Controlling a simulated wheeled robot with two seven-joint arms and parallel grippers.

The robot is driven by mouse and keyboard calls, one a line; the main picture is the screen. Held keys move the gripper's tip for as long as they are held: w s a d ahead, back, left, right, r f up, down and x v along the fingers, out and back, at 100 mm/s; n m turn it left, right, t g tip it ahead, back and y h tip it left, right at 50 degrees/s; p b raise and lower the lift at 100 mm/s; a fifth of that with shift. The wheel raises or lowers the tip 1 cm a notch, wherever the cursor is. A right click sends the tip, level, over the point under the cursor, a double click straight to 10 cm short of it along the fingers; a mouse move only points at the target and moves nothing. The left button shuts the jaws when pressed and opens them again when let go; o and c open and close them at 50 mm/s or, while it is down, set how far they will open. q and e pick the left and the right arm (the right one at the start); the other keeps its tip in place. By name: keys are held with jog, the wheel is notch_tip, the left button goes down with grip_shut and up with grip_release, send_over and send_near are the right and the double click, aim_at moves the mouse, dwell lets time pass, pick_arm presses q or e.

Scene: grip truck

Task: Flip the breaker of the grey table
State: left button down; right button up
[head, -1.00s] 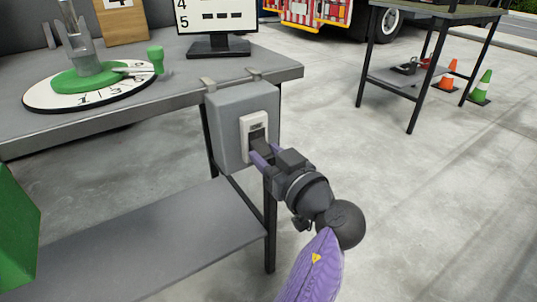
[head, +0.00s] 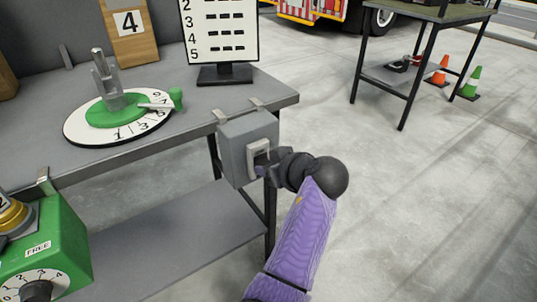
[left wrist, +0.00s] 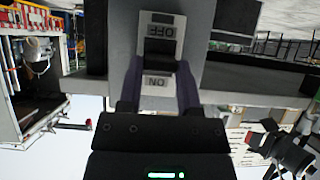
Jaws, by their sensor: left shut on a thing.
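The breaker is a grey box (head: 236,134) clamped to the front edge of the grey table (head: 283,98), near its right corner. Its pale switch plate (head: 258,147) faces right in the head view. In the left wrist view the plate (left wrist: 162,17) appears upside down, with OFF above and ON below a black toggle (left wrist: 160,60). My left gripper (head: 264,167) is at the plate. Its purple fingers (left wrist: 160,80) are on both sides of the toggle, shut on it. The toggle's exact tilt is hard to tell. My right gripper is not in view.
A numbered dial with a green hub (head: 105,112) and a screen stand (head: 222,75) are on the table. A green box (head: 60,240) with a knob is at lower left. A second table (head: 405,60) and cones stand at back right. Floor right of my arm is clear.

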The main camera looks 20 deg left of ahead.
pick_arm(q)
jog(key=r+g+h+p, duration=0.1)
jog(key=p, duration=0.1)
jog(key=r+g+h+p, duration=0.1)
jog(key=p, duration=0.1)
jog(key=shift+w+a, duration=0.2)
jog(key=shift+a+g+h+p, duration=0.1)
jog(key=shift+g+h+p, duration=0.2)
jog(key=shift+h+p, duration=0.25)
jog(key=shift+w+a+h+p, duration=0.1)
jog(key=shift+w+h+p, duration=0.05)
jog(key=shift+h+p, duration=0.2)
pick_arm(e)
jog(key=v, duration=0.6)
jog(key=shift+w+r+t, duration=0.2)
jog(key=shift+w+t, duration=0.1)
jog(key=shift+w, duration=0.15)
pick_arm(q)
jog(key=shift+g, duration=0.3)
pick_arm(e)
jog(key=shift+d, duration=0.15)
pick_arm(q)
jog(key=shift+c, duration=1.4)
grip_release()
jog(key=shift+f, duration=0.1)
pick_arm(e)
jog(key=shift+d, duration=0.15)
